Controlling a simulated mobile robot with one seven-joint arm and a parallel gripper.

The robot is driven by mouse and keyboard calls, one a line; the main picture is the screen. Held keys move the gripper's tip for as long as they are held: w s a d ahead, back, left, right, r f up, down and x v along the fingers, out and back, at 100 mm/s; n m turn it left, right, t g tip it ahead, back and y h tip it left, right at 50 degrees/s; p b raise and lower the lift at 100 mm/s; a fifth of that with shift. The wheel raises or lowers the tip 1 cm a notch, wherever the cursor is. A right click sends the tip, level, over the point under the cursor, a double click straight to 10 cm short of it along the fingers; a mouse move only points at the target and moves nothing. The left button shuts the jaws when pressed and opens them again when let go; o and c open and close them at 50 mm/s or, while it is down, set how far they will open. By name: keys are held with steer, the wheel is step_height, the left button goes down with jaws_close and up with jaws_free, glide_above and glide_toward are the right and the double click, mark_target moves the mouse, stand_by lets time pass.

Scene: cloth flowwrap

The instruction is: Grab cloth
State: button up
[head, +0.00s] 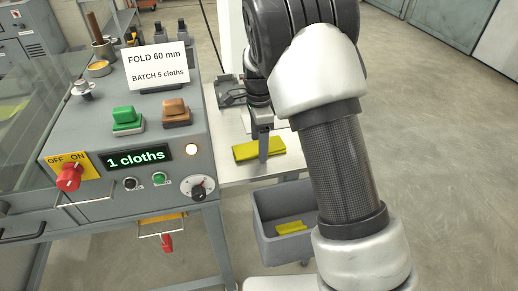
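A folded yellow cloth (272,147) lies on the white table (230,168) to the right of the machine. My gripper (263,155) points down at this cloth. One finger shows in front of the cloth and overlaps it in the view; the other finger is not clearly seen. I cannot tell whether the fingers touch the cloth or how wide they stand apart. Another yellow cloth (291,227) lies in the grey bin (262,227) below the table.
The machine's panel has a display (141,158) reading "1 cloths", a red knob (69,177), green (127,118) and brown (176,111) buttons, and a sign (156,67) reading "FOLD 60 mm, BATCH 5 cloths". Open floor lies at the right.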

steer(key=c, duration=1.1)
steer(key=shift+r, duration=0.1)
